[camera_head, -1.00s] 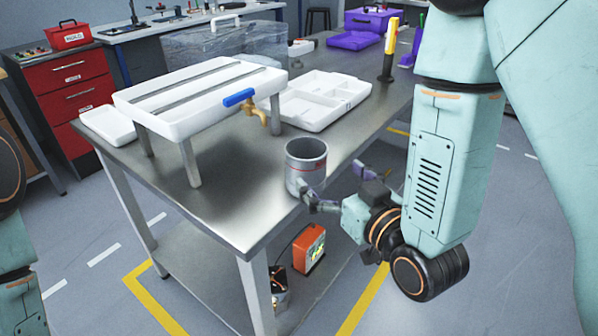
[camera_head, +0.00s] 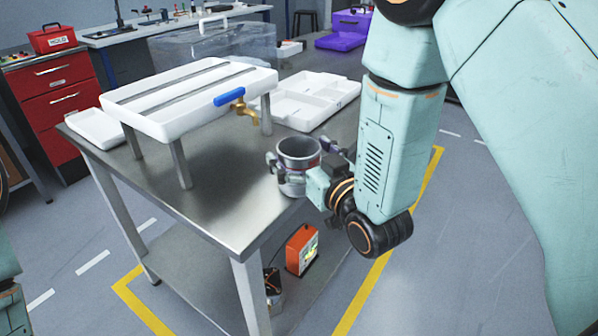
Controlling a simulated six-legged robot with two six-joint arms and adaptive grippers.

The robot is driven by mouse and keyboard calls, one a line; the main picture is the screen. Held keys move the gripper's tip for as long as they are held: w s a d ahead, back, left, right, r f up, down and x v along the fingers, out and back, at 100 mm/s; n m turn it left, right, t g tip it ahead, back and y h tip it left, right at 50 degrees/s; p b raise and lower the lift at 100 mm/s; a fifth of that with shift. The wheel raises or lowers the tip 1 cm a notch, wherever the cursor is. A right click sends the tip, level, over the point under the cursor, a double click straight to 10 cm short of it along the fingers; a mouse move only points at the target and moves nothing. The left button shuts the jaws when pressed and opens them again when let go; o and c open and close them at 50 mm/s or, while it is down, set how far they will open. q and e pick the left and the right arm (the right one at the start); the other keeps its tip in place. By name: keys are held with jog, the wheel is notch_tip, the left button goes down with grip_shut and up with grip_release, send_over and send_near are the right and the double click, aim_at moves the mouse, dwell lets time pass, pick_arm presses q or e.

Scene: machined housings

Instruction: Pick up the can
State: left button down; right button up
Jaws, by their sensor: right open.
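The can (camera_head: 298,165) is a grey metallic, open-topped cylinder standing upright near the right edge of the steel table (camera_head: 225,215). My right gripper (camera_head: 301,153) is open around it, with one finger on the can's left side and the other at its right. Its palm is close to the can's lower right front and hides part of it. I cannot tell whether the fingers touch the can. My left gripper is out of view; only a bit of my left arm shows at the left edge.
A white raised stand (camera_head: 190,95) with a blue-handled brass tap (camera_head: 236,99) is behind and left of the can. A white compartment tray (camera_head: 305,97) lies behind it. An orange device (camera_head: 302,250) is on the lower shelf. The front of the tabletop is clear.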

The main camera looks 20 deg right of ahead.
jog(key=shift+d, duration=0.1)
jog(key=shift+a, duration=0.25)
jog(key=shift+c, duration=1.4)
jog(key=shift+d, duration=0.2)
jog(key=c, duration=0.5)
jog(key=shift+a, duration=0.1)
jog(key=c, duration=0.5)
